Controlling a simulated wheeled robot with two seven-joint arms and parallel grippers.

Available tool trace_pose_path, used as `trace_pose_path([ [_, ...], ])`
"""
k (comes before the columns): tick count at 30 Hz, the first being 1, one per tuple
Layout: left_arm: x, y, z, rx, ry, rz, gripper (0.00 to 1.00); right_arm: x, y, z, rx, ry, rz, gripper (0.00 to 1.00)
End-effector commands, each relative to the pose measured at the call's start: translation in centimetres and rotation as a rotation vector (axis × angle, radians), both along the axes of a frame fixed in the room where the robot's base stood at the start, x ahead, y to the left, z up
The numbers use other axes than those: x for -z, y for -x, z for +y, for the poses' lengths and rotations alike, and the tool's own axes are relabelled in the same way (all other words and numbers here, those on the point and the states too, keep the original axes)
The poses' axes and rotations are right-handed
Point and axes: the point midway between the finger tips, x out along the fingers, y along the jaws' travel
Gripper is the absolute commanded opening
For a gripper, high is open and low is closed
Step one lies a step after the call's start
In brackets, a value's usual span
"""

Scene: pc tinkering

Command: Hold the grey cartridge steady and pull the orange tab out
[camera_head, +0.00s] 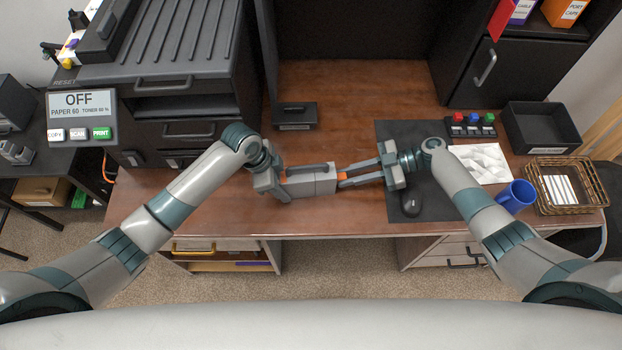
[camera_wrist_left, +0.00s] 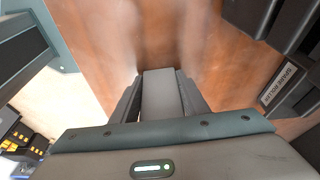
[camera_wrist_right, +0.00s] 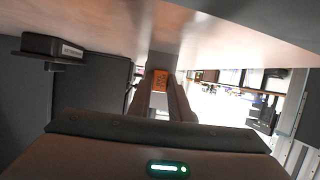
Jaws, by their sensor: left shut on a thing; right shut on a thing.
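The grey cartridge (camera_head: 318,184) is held level above the front of the brown desk. My left gripper (camera_head: 300,181) is shut on its left part; in the left wrist view the cartridge (camera_wrist_left: 161,95) sits between the fingers. The orange tab (camera_head: 342,177) shows at the cartridge's right end. My right gripper (camera_head: 349,178) comes from the right and is shut on the tab. In the right wrist view the tab (camera_wrist_right: 159,80) lies between the fingertips, with the grey cartridge (camera_wrist_right: 165,45) just beyond it. The fingers hide part of both.
A large black printer (camera_head: 180,50) stands at the left. A small black box (camera_head: 296,112) lies behind the cartridge. A dark mat (camera_head: 431,206) with a mouse (camera_head: 411,203) is under my right arm. A blue mug (camera_head: 516,196), a wicker basket (camera_head: 590,209) and a black tray (camera_head: 543,128) are right.

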Motion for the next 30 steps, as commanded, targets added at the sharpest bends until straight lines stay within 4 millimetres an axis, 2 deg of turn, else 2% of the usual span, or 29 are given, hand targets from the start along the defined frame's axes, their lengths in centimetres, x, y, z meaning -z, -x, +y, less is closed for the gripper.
trace_pose_path([
  [18,-0.1,-0.1,0.0,-0.002,0.0,-0.002,0.14,0.0,-0.1,-1.1,-0.001,0.001,0.001,0.0],
  [30,-0.1,-0.1,0.0,-0.002,0.0,-0.002,0.14,0.1,0.0,-1.2,-0.001,0.001,0.002,0.0],
])
